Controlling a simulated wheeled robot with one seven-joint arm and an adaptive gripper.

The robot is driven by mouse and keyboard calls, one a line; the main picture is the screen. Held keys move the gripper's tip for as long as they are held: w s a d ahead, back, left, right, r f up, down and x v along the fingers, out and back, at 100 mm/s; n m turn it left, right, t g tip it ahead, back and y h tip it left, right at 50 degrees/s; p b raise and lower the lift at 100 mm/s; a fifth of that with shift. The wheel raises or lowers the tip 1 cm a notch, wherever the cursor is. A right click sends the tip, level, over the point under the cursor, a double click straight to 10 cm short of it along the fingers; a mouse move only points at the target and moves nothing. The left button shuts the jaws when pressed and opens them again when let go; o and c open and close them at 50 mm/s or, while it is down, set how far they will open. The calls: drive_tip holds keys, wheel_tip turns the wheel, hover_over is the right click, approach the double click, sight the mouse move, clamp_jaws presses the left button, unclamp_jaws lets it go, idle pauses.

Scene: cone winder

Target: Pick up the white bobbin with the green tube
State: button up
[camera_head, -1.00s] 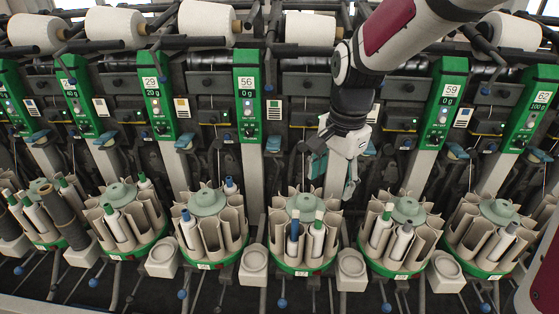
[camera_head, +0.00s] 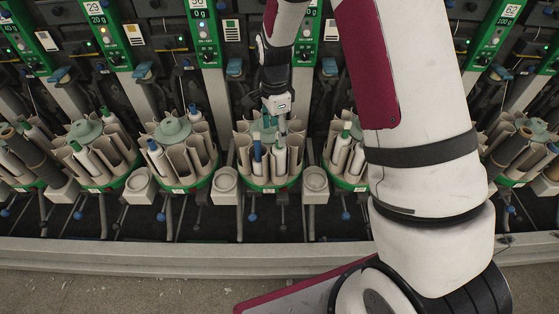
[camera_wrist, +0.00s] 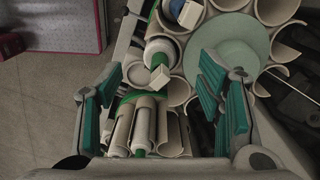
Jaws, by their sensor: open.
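The white bobbin with the green tube (camera_head: 280,156) stands at the front right of the middle round magazine (camera_head: 270,187), beside a white bobbin with a blue tube (camera_head: 257,160). My gripper (camera_head: 273,118) is over this magazine, pointing down, and hides part of its hub. In the wrist view my gripper (camera_wrist: 155,88) is open, with a green-padded finger at the left and another at the right. The white bobbin with the green tube (camera_wrist: 163,48) shows between and just beyond the fingers, with no visible contact. The blue-tube bobbin (camera_wrist: 185,12) is at the top edge.
The pale green hub (camera_wrist: 230,55) lies beside the right finger. Similar magazines stand left (camera_head: 180,150) and right (camera_head: 345,150), holding more bobbins. White cups (camera_head: 225,185) sit between them. Machine panels rise behind. Open floor (camera_head: 120,290) lies in front.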

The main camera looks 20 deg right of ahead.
sight(278, 148)
drive_tip(key=f, duration=0.3)
drive_tip(key=f+p, duration=0.1)
drive_tip(key=f, duration=0.1)
drive_tip(key=shift+d, duration=0.35)
drive_tip(key=shift+f, duration=0.6)
drive_tip(key=shift+c, duration=0.6)
drive_tip(key=c, duration=0.9)
